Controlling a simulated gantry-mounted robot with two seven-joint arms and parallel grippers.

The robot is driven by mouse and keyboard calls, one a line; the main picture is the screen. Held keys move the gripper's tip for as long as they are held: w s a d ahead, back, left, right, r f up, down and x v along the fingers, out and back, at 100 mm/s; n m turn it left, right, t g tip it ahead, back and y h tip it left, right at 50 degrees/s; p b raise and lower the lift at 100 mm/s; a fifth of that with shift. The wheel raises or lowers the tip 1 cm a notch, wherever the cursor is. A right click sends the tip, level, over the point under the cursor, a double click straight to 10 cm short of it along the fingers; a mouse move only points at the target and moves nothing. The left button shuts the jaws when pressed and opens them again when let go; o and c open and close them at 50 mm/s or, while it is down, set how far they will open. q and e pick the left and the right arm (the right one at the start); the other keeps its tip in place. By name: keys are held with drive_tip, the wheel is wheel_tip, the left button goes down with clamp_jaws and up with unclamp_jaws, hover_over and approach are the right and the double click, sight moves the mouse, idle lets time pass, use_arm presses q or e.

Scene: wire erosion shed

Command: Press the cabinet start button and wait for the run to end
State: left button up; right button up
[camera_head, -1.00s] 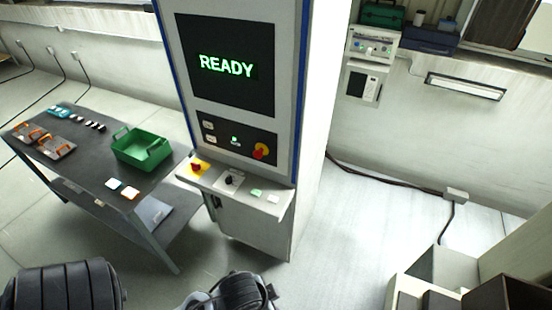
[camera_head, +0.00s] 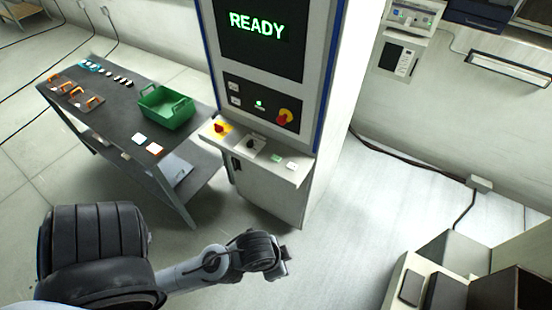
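The cabinet (camera_head: 322,125) stands upright at the centre with a dark screen (camera_head: 262,38) reading READY in green. Its lower panel has a small green lit button (camera_head: 259,104) and a red knob on yellow (camera_head: 284,117). The ledge (camera_head: 230,137) below carries a red button on a yellow base (camera_head: 220,128), a black knob (camera_head: 250,144), a pale green button (camera_head: 276,158) and a white one (camera_head: 291,166). Labels are too small to read. My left gripper (camera_head: 284,262) is below and apart from the ledge; its fingers are unclear. My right gripper is out of view.
A dark table (camera_head: 120,112) left of the cabinet holds a green bin (camera_head: 166,107) and several small parts. A beige box-like unit (camera_head: 405,290) fills the lower right corner. The floor right of the cabinet is mostly clear, with a cable along the wall.

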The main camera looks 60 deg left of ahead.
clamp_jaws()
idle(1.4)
